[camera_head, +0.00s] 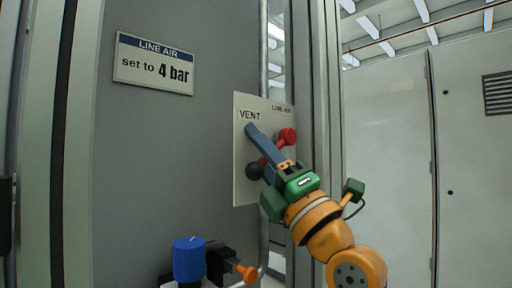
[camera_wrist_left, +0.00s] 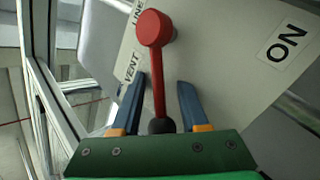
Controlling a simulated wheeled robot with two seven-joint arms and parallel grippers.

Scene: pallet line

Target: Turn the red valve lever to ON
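The red valve lever (camera_head: 287,136) has a round red knob and a black hub and is mounted on a pale valve plate (camera_head: 246,193). In the left wrist view the lever (camera_wrist_left: 158,75) runs from the black hub up to the knob. My left gripper (camera_head: 264,146) is at the plate, with a green body and blue fingers. In the left wrist view its fingers (camera_wrist_left: 162,82) are apart, one on each side of the lever, with gaps visible. An ON label (camera_wrist_left: 287,43) lies right of the knob; VENT (camera_wrist_left: 131,66) lies left. My right gripper is not in view.
A sign (camera_head: 154,64) reading "set to 4 bar" is on the grey panel (camera_head: 180,150). A blue knob (camera_head: 189,258) and an orange-tipped black fitting (camera_head: 245,272) sit low in front. A metal post (camera_head: 302,60) stands beside the plate. Pale cabinets (camera_head: 390,160) are at right.

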